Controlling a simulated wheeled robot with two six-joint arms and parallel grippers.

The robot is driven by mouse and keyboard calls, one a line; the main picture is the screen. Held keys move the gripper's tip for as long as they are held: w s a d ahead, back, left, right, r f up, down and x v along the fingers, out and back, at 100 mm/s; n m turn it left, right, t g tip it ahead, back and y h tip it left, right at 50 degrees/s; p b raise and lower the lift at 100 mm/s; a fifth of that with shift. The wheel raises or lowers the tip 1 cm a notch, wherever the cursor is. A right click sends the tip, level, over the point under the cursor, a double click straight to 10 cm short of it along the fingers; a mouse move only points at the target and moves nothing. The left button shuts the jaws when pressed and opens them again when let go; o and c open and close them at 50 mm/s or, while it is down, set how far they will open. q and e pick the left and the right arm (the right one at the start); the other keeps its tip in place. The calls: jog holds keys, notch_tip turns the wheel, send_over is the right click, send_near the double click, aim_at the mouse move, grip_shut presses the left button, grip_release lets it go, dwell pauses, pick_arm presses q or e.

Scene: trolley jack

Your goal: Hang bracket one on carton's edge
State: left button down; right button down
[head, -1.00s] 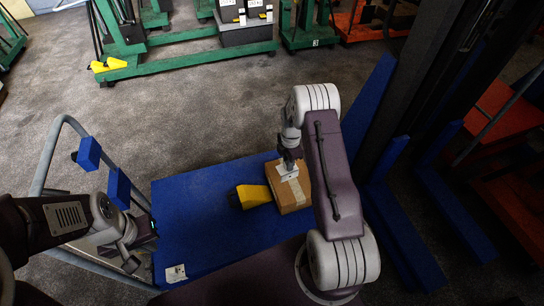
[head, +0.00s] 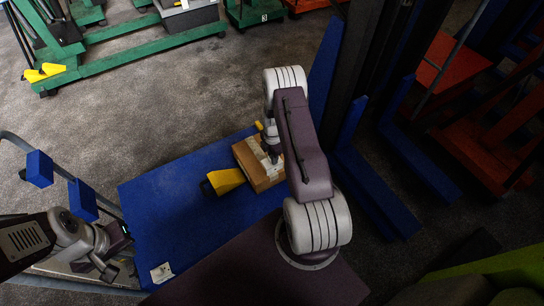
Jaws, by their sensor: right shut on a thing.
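The brown carton (head: 256,173) lies on the blue platform, with a strip of tape across its top. My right gripper (head: 271,155) points down at the carton's far right part, partly hidden by my own arm. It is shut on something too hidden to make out. A small yellow piece (head: 259,126) shows just beyond the carton, beside my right wrist; whether it is bracket one or touches the gripper I cannot tell. A larger yellow block (head: 226,181) with a dark end lies left of the carton. My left gripper (head: 116,258) is at the lower left, its jaws unclear.
The blue platform (head: 165,215) has free room left of the carton, and a white label (head: 162,272) near its front. A grey handle rail with blue blocks (head: 39,169) stands at left. A blue mast with forks (head: 380,190) is at right. Green jacks stand behind.

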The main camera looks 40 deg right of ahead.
notch_tip(320, 180, down, 8)
jog(key=b, duration=0.6)
jog(key=shift+f, duration=0.25)
jog(key=shift+f, duration=0.15)
jog(key=c, duration=1.2)
grip_release()
notch_tip(320, 180, up, 9)
jog(key=shift+r+p, duration=0.1)
jog(key=shift+p, duration=0.6)
